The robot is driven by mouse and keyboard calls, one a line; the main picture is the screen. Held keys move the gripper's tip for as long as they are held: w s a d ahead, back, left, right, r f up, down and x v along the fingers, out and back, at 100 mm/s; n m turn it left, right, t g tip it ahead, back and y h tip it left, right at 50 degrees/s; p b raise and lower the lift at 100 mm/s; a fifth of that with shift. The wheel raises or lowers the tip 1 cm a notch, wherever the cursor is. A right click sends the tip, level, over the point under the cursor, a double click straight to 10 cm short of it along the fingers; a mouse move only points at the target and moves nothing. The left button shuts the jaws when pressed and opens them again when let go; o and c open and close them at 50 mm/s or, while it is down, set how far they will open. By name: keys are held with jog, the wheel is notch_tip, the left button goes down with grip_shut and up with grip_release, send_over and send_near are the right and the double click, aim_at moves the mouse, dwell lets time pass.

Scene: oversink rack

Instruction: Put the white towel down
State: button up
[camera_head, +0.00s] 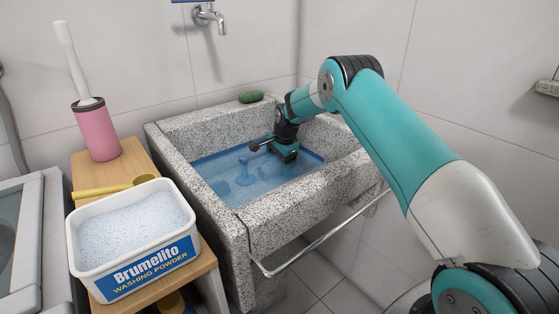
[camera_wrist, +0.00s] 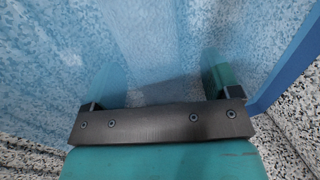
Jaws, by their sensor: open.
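I cannot make out a white towel in either view. My gripper (camera_head: 274,152) is low inside the speckled stone sink (camera_head: 240,224), at the blue water (camera_head: 225,178), toward the sink's right side. In the wrist view my gripper (camera_wrist: 162,84) has its two fingers spread apart over pale, bluish water, and I see nothing held between them. The fingertips look blurred and blue-tinted, as if in the water. A small blue upright object (camera_head: 243,168) stands in the water left of my gripper.
A green oval object (camera_head: 250,97) lies on the sink's back rim below a wall tap (camera_head: 210,17). A metal rail (camera_head: 318,243) runs along the sink's front. At left, a wooden stand (camera_head: 136,162) bears a washing powder tub (camera_head: 135,272), a yellow scoop (camera_head: 112,188) and a pink brush holder (camera_head: 97,130).

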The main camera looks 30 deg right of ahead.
jog(key=a+p+v, duration=0.1)
jog(key=v, duration=1.2)
jog(key=s+a+r+n, duration=0.5)
jog(key=s+a+r, duration=0.1)
jog(key=a+r, duration=0.1)
jog(key=s+a+r+n+y, duration=0.1)
jog(key=s+a+r+n, duration=0.1)
jog(key=s+a+n, duration=0.3)
jog(key=s+a+r+n+y, duration=0.1)
jog(key=s+a+r, duration=0.2)
jog(key=s, duration=0.3)
jog(key=s+a+n+g, duration=0.1)
jog(key=s+n, duration=0.3)
jog(key=s, duration=0.4)
jog(key=s+a+n+g+y, duration=0.1)
jog(key=s+a+n, duration=0.2)
jog(key=s, duration=0.6)
jog(key=s+a+n, duration=0.3)
jog(key=s+n, duration=0.2)
jog(key=s, duration=0.4)
jog(key=shift+g+y, duration=0.3)
jog(key=shift+g, duration=0.1)
jog(key=shift+s+r, duration=0.1)
jog(key=shift+s, duration=0.05)
notch_tip(320, 180, up, 15)
jog(key=p, duration=1.5)
